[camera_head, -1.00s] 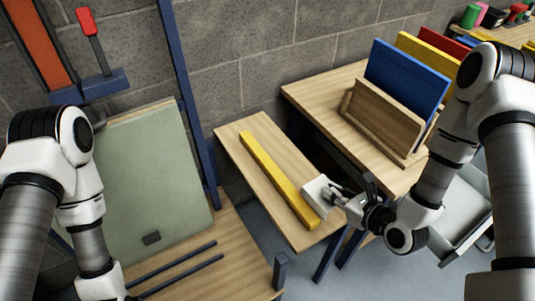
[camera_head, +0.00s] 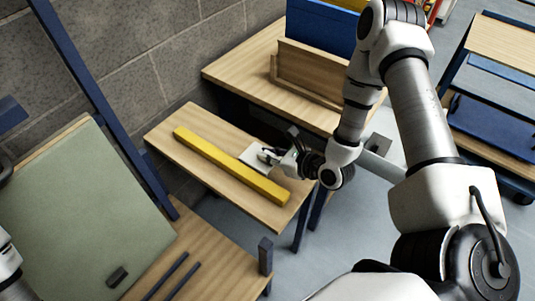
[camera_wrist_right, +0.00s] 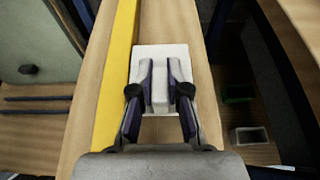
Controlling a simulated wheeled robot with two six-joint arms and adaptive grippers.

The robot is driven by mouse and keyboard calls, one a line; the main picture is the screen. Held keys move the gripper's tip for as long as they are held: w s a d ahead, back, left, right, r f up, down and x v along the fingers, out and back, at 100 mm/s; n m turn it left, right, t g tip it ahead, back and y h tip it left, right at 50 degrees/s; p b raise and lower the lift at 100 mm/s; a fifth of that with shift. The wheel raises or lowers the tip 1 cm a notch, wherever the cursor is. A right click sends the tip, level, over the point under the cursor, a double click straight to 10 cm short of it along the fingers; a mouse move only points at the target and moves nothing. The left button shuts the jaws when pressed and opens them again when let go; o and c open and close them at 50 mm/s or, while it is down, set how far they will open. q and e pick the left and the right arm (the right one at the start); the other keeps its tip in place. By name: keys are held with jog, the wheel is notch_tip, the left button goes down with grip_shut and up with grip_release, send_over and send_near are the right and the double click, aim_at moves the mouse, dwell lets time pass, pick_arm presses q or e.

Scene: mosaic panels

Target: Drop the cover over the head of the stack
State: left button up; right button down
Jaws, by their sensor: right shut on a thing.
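My right gripper (camera_head: 272,157) is shut on a white block (camera_head: 253,153), over the narrow wooden table (camera_head: 163,143). The right wrist view shows both fingers (camera_wrist_right: 160,88) on a raised middle part of the white block (camera_wrist_right: 160,51). The block is close beside a long yellow bar (camera_head: 228,165); I cannot tell whether it touches the bar or the tabletop. Blue panels (camera_head: 322,24) stand in a wooden rack (camera_head: 312,72) on the table behind. No piece is clearly recognisable as a cover. My left gripper is out of view.
A pale green panel (camera_head: 85,215) leans at the left above a lower wooden table (camera_head: 215,262) with two dark rods (camera_head: 172,276). A blue post (camera_head: 105,115) stands beside it. A shelf unit (camera_head: 505,95) is at the right. Grey floor (camera_head: 385,205) shows between the tables.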

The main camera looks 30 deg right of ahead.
jog(key=shift+s, duration=0.1)
jog(key=shift+f+b, duration=0.2)
jog(key=shift+b, duration=0.1)
jog(key=c, duration=1.2)
grip_release()
jog(key=shift+o, duration=0.2)
jog(key=shift+r, duration=0.1)
jog(key=shift+d+r+p, duration=0.1)
jog(key=shift+r+p, duration=0.15)
jog(key=shift+p, duration=0.15)
jog(key=p+v, duration=0.4)
jog(key=v, duration=0.8)
jog(key=shift+f, duration=0.15)
